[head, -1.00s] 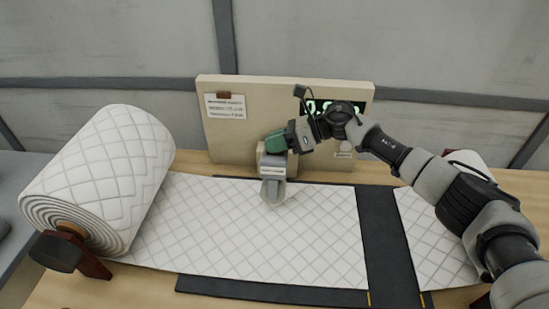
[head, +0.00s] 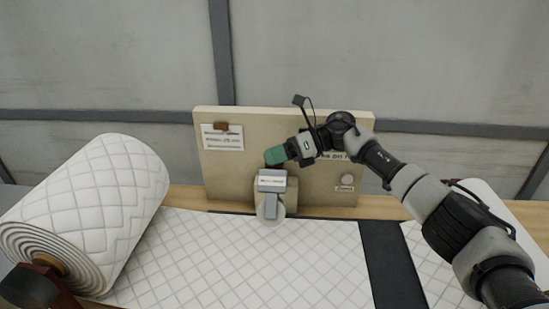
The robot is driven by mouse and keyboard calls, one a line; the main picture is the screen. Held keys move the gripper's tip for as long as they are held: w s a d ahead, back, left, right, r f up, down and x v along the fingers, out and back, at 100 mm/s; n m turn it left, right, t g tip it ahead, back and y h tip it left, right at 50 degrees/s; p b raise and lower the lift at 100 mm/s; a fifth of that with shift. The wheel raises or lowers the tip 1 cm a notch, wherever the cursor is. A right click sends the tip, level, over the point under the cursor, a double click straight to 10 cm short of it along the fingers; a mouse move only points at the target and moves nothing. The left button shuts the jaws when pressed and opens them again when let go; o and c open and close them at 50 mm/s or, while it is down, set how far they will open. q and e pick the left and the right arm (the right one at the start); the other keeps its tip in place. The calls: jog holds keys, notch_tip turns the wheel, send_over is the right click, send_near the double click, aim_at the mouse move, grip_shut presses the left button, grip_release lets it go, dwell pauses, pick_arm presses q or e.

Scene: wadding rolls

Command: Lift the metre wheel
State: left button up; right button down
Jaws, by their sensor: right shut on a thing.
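The metre wheel (head: 269,208) is a pale round wheel under a grey block-like housing (head: 272,181), in front of the beige panel. Its lower edge is at the back part of the quilted wadding (head: 240,258); I cannot tell whether it touches. My left gripper is not in view.
A large quilted roll (head: 90,205) stands at the left, a second roll (head: 490,210) at the right, partly behind my arm. A dark strip (head: 391,262) crosses the wadding. The beige panel (head: 215,165) with a label stands close behind the wheel.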

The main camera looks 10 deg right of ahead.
jog(key=shift+w+r, duration=0.15)
jog(key=c, duration=1.1)
grip_release()
jog(key=shift+d, duration=0.1)
jog(key=b+v, duration=0.2)
jog(key=v, duration=0.5)
jog(key=shift+d, duration=0.2)
